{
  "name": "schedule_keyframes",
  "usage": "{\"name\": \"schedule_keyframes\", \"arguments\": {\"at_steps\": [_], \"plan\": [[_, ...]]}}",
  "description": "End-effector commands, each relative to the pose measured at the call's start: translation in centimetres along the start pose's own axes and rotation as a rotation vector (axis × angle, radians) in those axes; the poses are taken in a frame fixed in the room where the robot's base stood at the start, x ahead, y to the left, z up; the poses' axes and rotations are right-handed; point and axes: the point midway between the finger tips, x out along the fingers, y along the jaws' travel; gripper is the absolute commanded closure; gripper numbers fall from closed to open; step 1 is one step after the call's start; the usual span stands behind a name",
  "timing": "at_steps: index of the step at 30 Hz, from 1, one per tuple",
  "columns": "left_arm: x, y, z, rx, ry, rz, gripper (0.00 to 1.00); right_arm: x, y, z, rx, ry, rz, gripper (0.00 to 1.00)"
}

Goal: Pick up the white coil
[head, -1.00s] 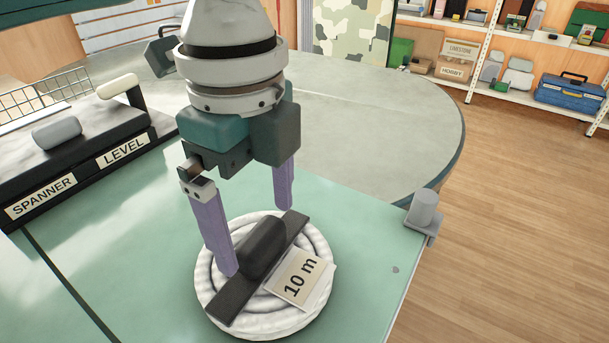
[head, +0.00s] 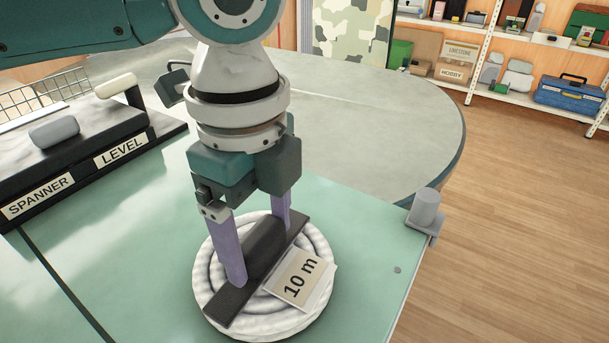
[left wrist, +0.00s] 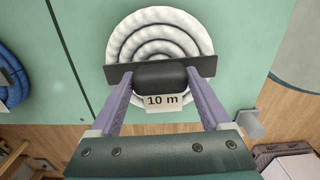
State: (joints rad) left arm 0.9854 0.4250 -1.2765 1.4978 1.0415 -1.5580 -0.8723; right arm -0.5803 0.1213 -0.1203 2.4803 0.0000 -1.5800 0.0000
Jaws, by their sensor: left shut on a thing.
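The white coil (head: 212,277) lies flat on the green table top, with a dark bar and raised grip block (head: 264,248) across its middle and a "10 m" tag (head: 301,279). My left gripper (head: 262,248) points down over it, its two purple fingers on either side of the dark block. In the left wrist view the fingers (left wrist: 160,82) are shut on that block, and the coil (left wrist: 160,38) shows beyond it. The coil appears to rest on the table. My right gripper is not in view.
A black holder labelled SPANNER and LEVEL (head: 85,172) stands at the left. A grey clamp-like piece (head: 426,210) sits at the table's right edge. In the left wrist view a blue coil (left wrist: 10,72) lies at the left. A round grey table (head: 390,120) is behind.

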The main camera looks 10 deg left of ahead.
Motion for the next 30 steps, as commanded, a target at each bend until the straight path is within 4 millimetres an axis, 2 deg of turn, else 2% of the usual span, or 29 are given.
{"name": "schedule_keyframes", "arguments": {"at_steps": [1, 10, 17, 22, 26, 30], "plan": [[0.0, 0.0, 0.0, 0.0, 0.0, 0.001, 0.64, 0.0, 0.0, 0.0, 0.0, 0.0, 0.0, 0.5], [-0.1, 0.0, 0.0, 0.0, 0.001, -0.001, 0.97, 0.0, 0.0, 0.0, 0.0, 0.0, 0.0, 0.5], [-0.2, -0.1, 0.0, 0.0, 0.001, -0.001, 0.97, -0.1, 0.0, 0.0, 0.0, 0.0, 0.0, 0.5], [-1.2, -0.1, 0.0, 0.0, 0.001, -0.002, 0.97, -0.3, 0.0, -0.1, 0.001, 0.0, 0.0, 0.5], [-3.2, -0.1, 0.0, 0.001, 0.001, -0.005, 0.97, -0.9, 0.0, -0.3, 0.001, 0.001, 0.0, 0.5], [-6.8, -0.2, 0.0, 0.001, 0.001, -0.008, 0.97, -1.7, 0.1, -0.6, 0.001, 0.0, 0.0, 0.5]]}}
